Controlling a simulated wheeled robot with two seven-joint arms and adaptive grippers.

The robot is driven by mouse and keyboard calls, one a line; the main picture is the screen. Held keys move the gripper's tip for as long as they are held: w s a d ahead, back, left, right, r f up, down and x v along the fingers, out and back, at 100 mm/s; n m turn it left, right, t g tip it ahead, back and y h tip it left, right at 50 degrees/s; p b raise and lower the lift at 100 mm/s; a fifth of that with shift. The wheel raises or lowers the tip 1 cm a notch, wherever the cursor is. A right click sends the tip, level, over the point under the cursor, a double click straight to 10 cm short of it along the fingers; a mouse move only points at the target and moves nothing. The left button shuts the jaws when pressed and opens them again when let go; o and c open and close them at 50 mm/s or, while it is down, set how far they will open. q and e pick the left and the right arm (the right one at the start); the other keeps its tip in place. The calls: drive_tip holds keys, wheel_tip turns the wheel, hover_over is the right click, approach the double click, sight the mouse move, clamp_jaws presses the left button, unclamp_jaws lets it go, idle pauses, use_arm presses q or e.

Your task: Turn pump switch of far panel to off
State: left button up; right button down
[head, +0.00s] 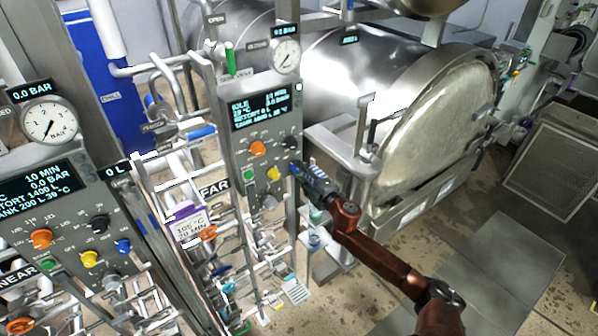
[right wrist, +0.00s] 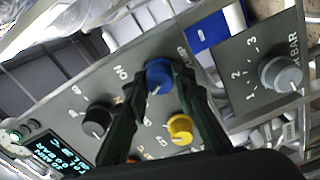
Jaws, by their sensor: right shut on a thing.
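The far panel (head: 240,152) stands mid-view with a lit screen, an orange, a black and a yellow knob and a green button. In the right wrist view its blue knob (right wrist: 159,72), the pump switch, sits between my right gripper's fingers, with lettering that looks like PUMP beside it and ON to its left. My right gripper (head: 297,170) reaches the panel's right edge and is shut on the blue knob; it fills the lower middle of the wrist view (right wrist: 160,85). My left gripper is out of view.
The yellow knob (right wrist: 180,128) is close beside one finger and the black knob (right wrist: 96,120) lies by the other. The near panel (head: 70,225) with its own knobs stands at lower left. A steel retort vessel (head: 365,75) is behind. Open floor lies at lower right.

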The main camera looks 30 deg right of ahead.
drive_tip(key=c, duration=1.6)
unclamp_jaws()
drive_tip(key=s, duration=0.8)
drive_tip(key=s+d, duration=0.1)
drive_tip(key=s, duration=0.3)
